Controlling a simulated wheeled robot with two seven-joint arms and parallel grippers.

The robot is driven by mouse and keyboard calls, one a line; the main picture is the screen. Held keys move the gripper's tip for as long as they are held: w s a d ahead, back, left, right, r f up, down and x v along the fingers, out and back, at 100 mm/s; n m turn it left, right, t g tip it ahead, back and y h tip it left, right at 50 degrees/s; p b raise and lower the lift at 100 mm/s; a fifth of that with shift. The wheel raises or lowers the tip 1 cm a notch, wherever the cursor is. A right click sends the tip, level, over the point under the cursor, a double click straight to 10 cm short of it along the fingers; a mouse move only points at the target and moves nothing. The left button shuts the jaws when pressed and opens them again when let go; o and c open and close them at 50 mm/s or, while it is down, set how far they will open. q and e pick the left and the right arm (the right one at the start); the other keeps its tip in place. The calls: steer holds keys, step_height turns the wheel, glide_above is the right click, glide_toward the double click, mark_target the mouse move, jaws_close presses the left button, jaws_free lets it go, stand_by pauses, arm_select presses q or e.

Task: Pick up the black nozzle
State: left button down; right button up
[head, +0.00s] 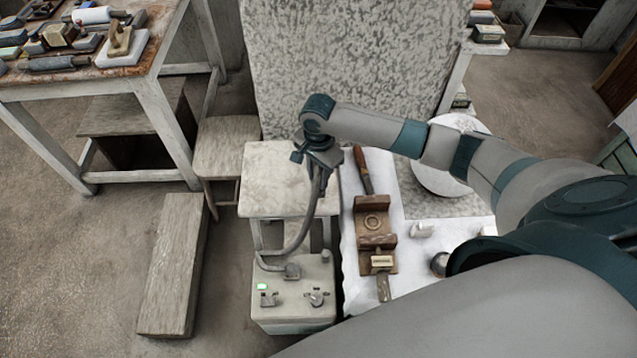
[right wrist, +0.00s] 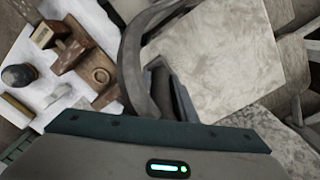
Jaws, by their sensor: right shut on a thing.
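My right gripper (head: 320,162) is at the end of the arm that comes in from the right. It is above the small pale stool, shut on the black nozzle at the end of a grey hose (head: 301,234). The nozzle is mostly hidden by the gripper in the head view, and I cannot make out its full shape. In the right wrist view the hose (right wrist: 131,62) curves up from the gripper, beside dark parts at the jaws. The hose runs down to a grey box (head: 290,315) with a green light and knobs. My left gripper is not in view.
A pale stool (head: 262,182) stands below the gripper. A white cloth (head: 352,235) on the right bears a wooden jig (head: 373,222) and small tools. A large speckled slab (head: 350,50) stands behind. A cluttered workbench (head: 145,78) is at the left, with a wooden beam (head: 172,265) on the floor.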

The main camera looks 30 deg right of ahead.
steer(key=s+d+r+b, duration=0.1)
steer(key=s+d+r, duration=0.6)
steer(key=s+d, duration=0.1)
steer(key=shift+s+b, duration=0.25)
steer(key=shift+b, duration=0.1)
steer(key=s+a+r+n, duration=0.1)
steer(key=a+r+n, duration=1.3)
steer(key=r, duration=0.3)
steer(key=shift+s+a, duration=0.25)
steer(key=shift+s, duration=0.05)
steer(key=shift+d, duration=0.1)
